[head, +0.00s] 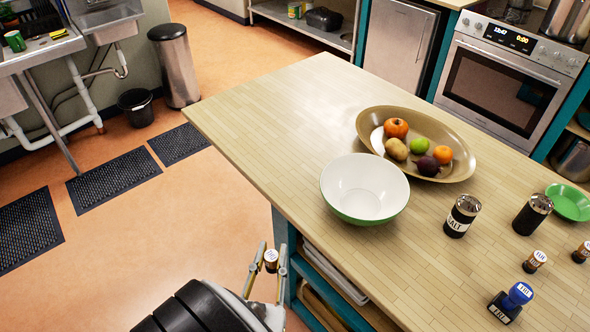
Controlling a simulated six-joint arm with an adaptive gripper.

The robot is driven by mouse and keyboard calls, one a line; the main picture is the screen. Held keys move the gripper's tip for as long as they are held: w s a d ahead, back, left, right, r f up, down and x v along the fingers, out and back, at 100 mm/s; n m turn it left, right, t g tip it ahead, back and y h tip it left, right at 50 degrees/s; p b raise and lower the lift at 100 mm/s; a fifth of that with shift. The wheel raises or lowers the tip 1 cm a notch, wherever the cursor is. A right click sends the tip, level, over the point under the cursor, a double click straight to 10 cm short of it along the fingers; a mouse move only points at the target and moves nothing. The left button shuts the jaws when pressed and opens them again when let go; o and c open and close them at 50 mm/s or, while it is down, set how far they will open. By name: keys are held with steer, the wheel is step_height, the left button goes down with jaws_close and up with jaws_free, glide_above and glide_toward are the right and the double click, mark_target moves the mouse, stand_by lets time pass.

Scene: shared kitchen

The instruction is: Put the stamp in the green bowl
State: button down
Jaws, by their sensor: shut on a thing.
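My gripper (268,272) is at the bottom centre, beside the near left edge of the table. It is shut on a small stamp (271,257) with a pale, lettered top and a dark body, held upright between the fingers. The stamp's lower part is hidden or too small to tell. The green bowl (365,203), white inside and green outside, stands on the table up and to the right of my gripper. It looks empty. A smaller, shallow green dish (569,202) is at the far right.
A tan fruit platter (459,174) stands just behind the bowl. The left part of the wooden table (290,110) is clear.

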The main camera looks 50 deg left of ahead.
steer(key=shift+s+d+f, duration=0.25)
steer(key=shift+s+d, duration=0.25)
steer(key=shift+s, duration=0.15)
steer(key=x, duration=2.8)
steer(key=shift+w, duration=0.15)
steer(key=shift+x, duration=1.2)
steer(key=shift+w+a+r, duration=0.1)
steer(key=shift+w+a, duration=0.4)
steer(key=c, duration=1.8)
jaws_free()
